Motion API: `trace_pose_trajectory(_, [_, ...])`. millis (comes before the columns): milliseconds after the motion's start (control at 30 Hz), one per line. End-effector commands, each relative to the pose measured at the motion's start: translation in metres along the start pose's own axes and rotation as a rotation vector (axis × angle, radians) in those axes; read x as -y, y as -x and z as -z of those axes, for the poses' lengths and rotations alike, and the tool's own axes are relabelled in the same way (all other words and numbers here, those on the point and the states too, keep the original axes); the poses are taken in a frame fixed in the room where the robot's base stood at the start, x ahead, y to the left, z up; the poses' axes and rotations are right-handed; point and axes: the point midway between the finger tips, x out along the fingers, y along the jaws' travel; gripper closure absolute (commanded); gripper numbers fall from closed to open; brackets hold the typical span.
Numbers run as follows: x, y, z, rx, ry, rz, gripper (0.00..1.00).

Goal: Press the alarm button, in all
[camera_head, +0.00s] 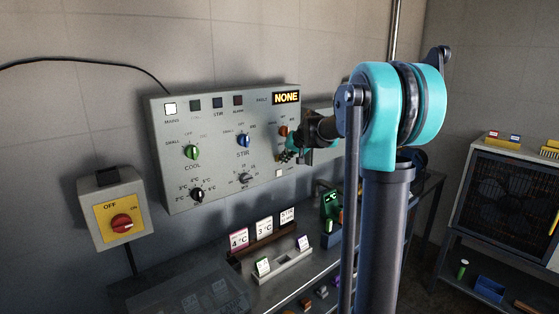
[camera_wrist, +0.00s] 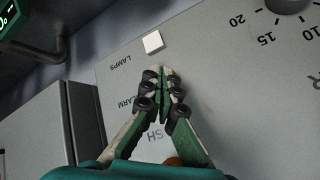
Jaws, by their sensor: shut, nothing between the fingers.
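The grey control panel (camera_head: 215,165) is on the wall and fills much of the wrist view (camera_wrist: 230,80), where its lettering is upside down. A partly covered label reading "LARM" (camera_wrist: 134,103) lies beside my gripper (camera_wrist: 163,72). The alarm button itself is not visible; my fingers cover the area beside that label. My gripper is shut and empty, its tips close to the panel between the label and a white square button (camera_wrist: 152,42) by "LAMPS". I cannot tell whether the tips touch the panel. In the head view my gripper (camera_head: 284,156) is at the panel's right side.
A red rotary switch (camera_head: 122,223) is at left. A bench with cards (camera_head: 264,229) stands below.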

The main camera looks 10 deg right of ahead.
Motion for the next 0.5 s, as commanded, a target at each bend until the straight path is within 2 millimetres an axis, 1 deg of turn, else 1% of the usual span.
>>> trace_pose_trajectory(233, [-0.0062,0.0084,-0.0064,0.0,0.0,0.0,1.0])
trace_pose_trajectory(500, [-0.0065,0.0089,-0.0068,0.0,0.0,0.0,1.0])
